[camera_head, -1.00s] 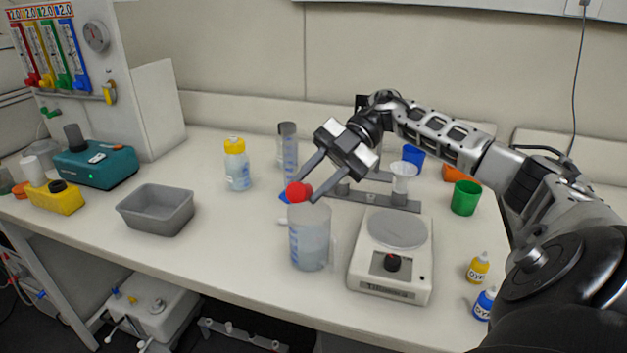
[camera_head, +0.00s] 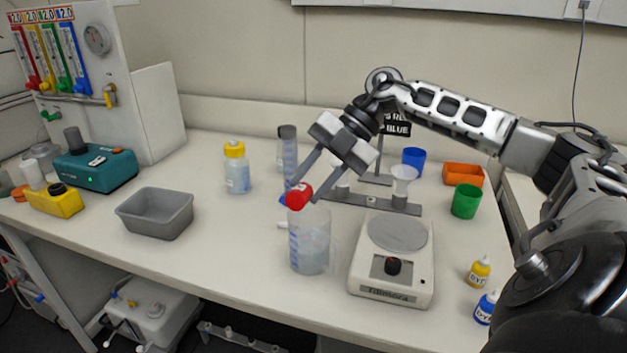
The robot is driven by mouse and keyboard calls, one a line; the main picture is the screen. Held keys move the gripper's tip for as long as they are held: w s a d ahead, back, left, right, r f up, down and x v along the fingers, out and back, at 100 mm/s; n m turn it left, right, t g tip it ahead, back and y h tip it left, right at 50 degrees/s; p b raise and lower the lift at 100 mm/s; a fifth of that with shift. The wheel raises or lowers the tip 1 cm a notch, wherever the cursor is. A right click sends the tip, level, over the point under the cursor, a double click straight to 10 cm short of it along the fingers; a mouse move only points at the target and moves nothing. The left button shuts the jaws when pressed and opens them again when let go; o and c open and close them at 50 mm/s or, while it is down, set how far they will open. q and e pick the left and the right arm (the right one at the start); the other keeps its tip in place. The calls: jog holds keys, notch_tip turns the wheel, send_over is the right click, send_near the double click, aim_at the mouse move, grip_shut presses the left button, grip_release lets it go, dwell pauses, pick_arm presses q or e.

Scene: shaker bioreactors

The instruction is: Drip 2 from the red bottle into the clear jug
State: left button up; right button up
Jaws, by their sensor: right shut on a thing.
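The clear jug (camera_head: 309,246) stands on the bench left of the scale, with blue marks on its side and a pale content. My right gripper (camera_head: 307,192) is shut on the small red bottle (camera_head: 298,196) and holds it over the back left part of the jug's rim. The bottle appears tilted. My left gripper is not in view.
The white scale (camera_head: 391,262) stands close right of the jug. A grey tub (camera_head: 156,212) and a yellow-capped bottle (camera_head: 237,167) are to the left. Yellow (camera_head: 479,271) and blue (camera_head: 486,307) dye bottles stand at the front right. A funnel rack (camera_head: 372,202) is behind.

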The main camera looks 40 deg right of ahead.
aim_at(305, 196)
jog(key=shift+s+a+h+b, duration=0.25)
jog(key=shift+a+h+b, duration=0.05)
jog(key=shift+a+h, duration=0.2)
jog(key=shift+s+a+f+n+t+h+b, duration=0.15)
jog(key=shift+s+a+h+b, duration=0.15)
jog(key=shift+a, duration=0.15)
jog(key=shift+s+a+n+t+h+b, duration=0.15)
jog(key=shift+s+a+t+b, duration=0.1)
jog(key=shift+a, duration=0.25)
jog(key=shift+s+a+f+n+t+h+b, duration=0.1)
jog(key=shift+s+a+h+b, duration=0.15)
jog(key=shift+a, duration=0.2)
jog(key=shift+s+a+f+n+t+h, duration=0.2)
jog(key=shift+s+a+h, duration=0.15)
jog(key=shift+a, duration=0.25)
jog(key=shift+s+a+f+n+t+h, duration=0.1)
jog(key=shift+s+a+t+h, duration=0.1)
jog(key=shift+a+h, duration=0.35)
jog(key=shift+r, duration=0.1)
jog(key=shift+a+r+n+t+h+p, duration=0.1)
jog(key=shift+r+n+t+h+p, duration=0.1)
jog(key=shift+r+h+p, duration=0.45)
jog(key=shift+a+r+n+t+h+p, duration=0.1)
jog(key=shift+r+n+t+h+p, duration=0.15)
jog(key=shift+r+p, duration=0.65)
